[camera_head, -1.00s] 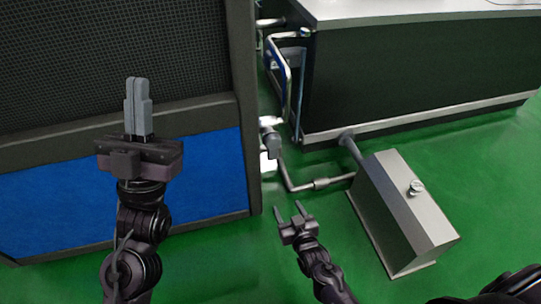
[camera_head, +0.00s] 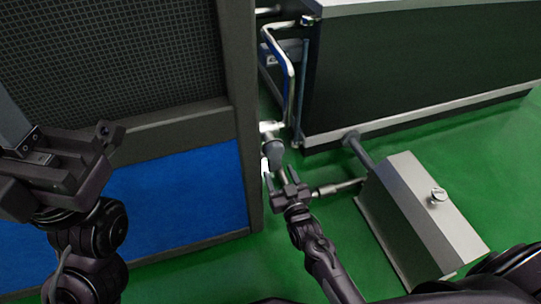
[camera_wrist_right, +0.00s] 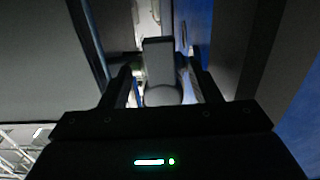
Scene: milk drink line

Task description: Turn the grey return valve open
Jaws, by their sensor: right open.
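The grey return valve (camera_head: 272,154) sits on the thin pipework in the gap between the blue-panelled machine and the dark cabinet. In the right wrist view its grey handle (camera_wrist_right: 158,68) shows between the two fingers, with a rounded part below it. My right gripper (camera_head: 281,174) is open, just in front of the valve. Its fingers (camera_wrist_right: 158,88) lie on either side of the handle in the wrist view; I cannot tell whether they touch it. My left gripper (camera_head: 10,125) is at the left edge, partly out of view, away from the valve.
The machine with a mesh and blue panel (camera_head: 180,190) stands close on the left. The dark cabinet (camera_head: 420,80) stands behind right. A grey metal box (camera_head: 415,215) with a round knob stands at right, joined to piping (camera_head: 338,188).

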